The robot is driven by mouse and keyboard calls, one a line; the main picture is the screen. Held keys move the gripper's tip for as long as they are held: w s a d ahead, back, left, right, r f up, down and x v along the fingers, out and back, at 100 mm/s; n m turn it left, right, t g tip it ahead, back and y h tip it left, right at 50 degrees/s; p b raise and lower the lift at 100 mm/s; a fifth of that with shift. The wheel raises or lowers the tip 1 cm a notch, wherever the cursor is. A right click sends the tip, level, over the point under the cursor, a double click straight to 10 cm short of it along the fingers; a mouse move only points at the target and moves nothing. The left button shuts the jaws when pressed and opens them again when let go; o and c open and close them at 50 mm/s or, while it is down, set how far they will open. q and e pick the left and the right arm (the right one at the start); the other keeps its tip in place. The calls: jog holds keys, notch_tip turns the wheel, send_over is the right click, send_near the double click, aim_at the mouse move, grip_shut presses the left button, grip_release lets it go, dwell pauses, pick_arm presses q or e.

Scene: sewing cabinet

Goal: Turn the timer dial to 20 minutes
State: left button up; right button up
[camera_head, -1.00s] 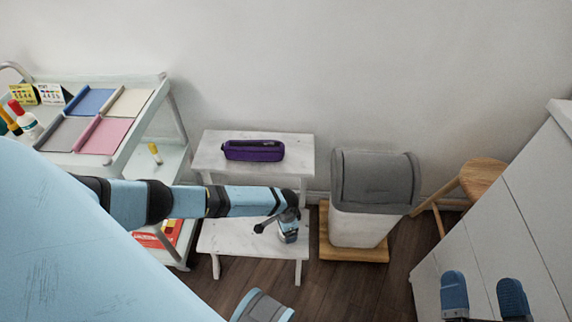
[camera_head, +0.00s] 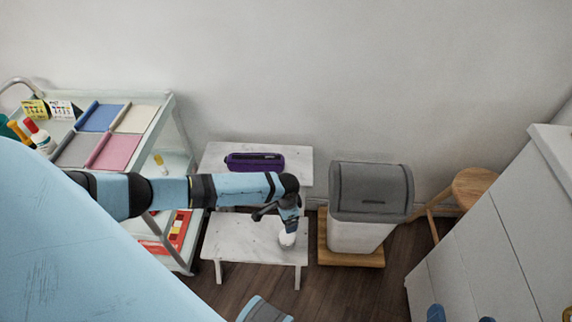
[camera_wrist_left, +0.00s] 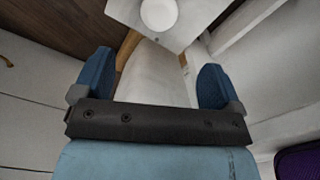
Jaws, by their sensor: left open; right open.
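I cannot make out a timer or its dial for certain in either view. A white round thing (camera_wrist_left: 160,14) on a pale grey surface shows at the top of the left wrist view, beyond my left fingers; I cannot tell what it is. My left gripper (camera_wrist_left: 156,64) is open, with nothing between its blue fingers. In the head view my left arm reaches across to a white step stool (camera_head: 240,240). My right gripper (camera_head: 462,317) is open at the bottom edge of the head view, in front of the white cabinet, with only its fingertips showing.
A purple pouch (camera_head: 254,161) lies on the stool's upper step. A grey-lidded bin (camera_head: 371,190) stands right of it, then a wooden stool (camera_head: 472,187). A white cabinet (camera_head: 480,260) is at right. A cart (camera_head: 165,115) with fabrics and bottles is at left. A small yellow thing (camera_head: 567,314) shows bottom right.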

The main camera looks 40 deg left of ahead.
notch_tip(320, 180, down, 5)
jog(key=s+d+g+h+p, duration=0.2)
jog(key=d+p, duration=0.1)
jog(key=p, duration=0.1)
pick_arm(q)
jog(key=n+b, duration=0.6)
jog(key=n, duration=0.9)
send_over(287, 236)
jog(key=f, duration=0.5)
jog(key=shift+w+a+f, duration=0.2)
jog(key=shift+w+a, duration=0.05)
jog(key=shift+w, duration=0.1)
notch_tip(287, 236, down, 3)
jog(key=b, duration=0.3)
jog(key=shift+f, duration=0.15)
pick_arm(e)
jog(key=w+a+r+t+y, duration=0.2)
jog(key=a+r+t+y, duration=0.35)
jog(key=r, duration=0.55)
pick_arm(q)
notch_tip(287, 236, down, 5)
jog(key=b, duration=0.6)
pick_arm(e)
notch_tip(287, 236, down, 8)
jog(key=a+n+g, duration=0.1)
jog(key=g, duration=0.2)
jog(key=shift+w+a+g, duration=0.2)
jog(key=shift+w+g, duration=0.05)
jog(key=shift+g, duration=0.1)
